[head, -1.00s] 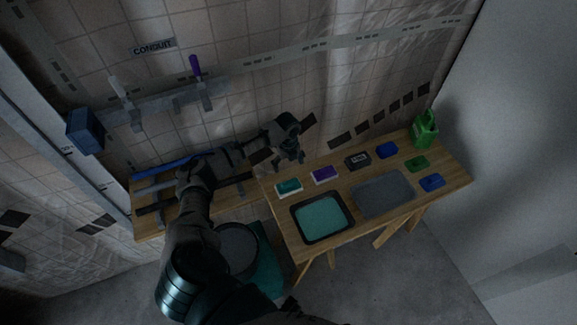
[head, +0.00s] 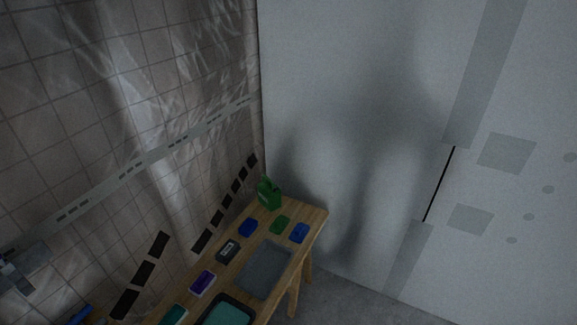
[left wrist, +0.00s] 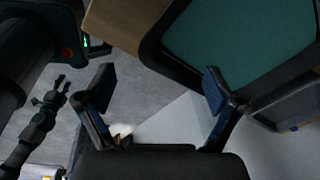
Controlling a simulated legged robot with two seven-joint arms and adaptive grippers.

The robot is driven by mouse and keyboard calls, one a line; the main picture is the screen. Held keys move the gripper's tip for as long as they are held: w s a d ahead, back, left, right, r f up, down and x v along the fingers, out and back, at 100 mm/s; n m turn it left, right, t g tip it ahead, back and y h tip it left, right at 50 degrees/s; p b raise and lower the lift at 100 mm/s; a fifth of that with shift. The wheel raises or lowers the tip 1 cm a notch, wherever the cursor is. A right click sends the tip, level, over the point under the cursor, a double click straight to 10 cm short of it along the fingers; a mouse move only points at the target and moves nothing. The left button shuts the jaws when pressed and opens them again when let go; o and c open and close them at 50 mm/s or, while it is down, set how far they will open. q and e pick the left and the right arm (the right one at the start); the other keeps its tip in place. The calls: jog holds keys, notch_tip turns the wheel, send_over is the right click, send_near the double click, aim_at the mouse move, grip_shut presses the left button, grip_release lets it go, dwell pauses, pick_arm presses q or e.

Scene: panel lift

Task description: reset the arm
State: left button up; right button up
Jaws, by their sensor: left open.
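My left gripper (left wrist: 160,90) shows in the left wrist view, with its two blue-padded fingers wide apart and nothing between them. Behind the fingers are the grey floor and the underside region beside the wooden bench (left wrist: 115,22). A dark jointed arm with a small two-pronged end shows at the left of the left wrist view.
In the head view the bench (head: 312,222) stands against the tiled wall. It bears a teal black-rimmed tray (head: 228,312), a grey tray (head: 265,268), several small coloured boxes and a green container (head: 268,194). A pale wall (head: 350,100) bounds the right; some floor is clear.

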pick_arm(q)
jog(key=s+r+n+t+y, duration=0.15)
jog(key=s+r+n, duration=0.25)
jog(key=s+n, duration=1.05)
notch_tip(320, 180, down, 26)
jog(key=s, duration=0.3)
jog(key=s+a+f+g, duration=0.1)
jog(key=s+f, duration=0.6)
jog(key=s, duration=0.1)
jog(key=s+a+f+g, duration=0.1)
jog(key=s+a+f, duration=0.1)
jog(key=s+f, duration=0.6)
jog(key=shift+s+a+f+m, duration=0.25)
jog(key=shift+f+m, duration=0.05)
jog(key=shift+m, duration=0.05)
